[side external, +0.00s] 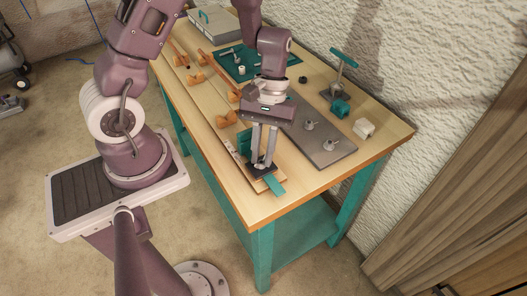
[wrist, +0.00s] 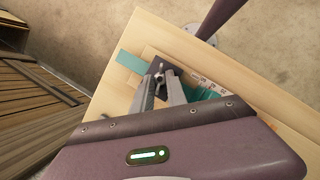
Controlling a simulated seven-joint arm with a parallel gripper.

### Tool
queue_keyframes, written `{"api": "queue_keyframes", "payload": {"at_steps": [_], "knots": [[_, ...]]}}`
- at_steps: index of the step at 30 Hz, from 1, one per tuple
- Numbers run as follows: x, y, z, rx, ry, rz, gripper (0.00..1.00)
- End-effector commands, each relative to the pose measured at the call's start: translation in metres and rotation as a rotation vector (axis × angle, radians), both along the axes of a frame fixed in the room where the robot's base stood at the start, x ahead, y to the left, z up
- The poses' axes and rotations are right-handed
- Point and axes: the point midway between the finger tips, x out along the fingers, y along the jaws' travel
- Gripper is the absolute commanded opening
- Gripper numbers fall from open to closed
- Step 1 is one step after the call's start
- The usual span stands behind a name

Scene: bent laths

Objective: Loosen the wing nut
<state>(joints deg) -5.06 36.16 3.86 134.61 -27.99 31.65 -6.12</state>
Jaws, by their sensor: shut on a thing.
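My gripper (side external: 262,163) points down at the near end of the bench, over a dark plate (side external: 256,171). In the wrist view, my gripper's fingertips (wrist: 162,78) close in on a small grey metal wing nut (wrist: 159,69) standing on the dark plate (wrist: 177,88). The fingers are shut on the wing nut, one on each side. A teal strip (wrist: 131,62) sticks out from beside the plate, and it also shows in the side view (side external: 274,185). The side view is too small to show the nut between the fingers.
A grey metal plate (side external: 326,153) with two more wing-nut-like pieces lies right of my gripper. Several orange blocks (side external: 226,119) stand along the laths at left.

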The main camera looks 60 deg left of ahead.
Motion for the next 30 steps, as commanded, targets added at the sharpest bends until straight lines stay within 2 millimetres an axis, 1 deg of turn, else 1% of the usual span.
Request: {"api": "queue_keyframes", "payload": {"at_steps": [6,13,21,30], "knots": [[-0.0026,0.0012,-0.0002,0.000,0.004,0.162,0.00],[-0.0030,0.0018,-0.0002,0.000,0.002,0.280,0.00],[-0.0034,0.0019,-0.0003,0.000,0.002,0.344,0.00],[-0.0037,0.0016,-0.0003,-0.001,0.003,0.353,0.00]]}}
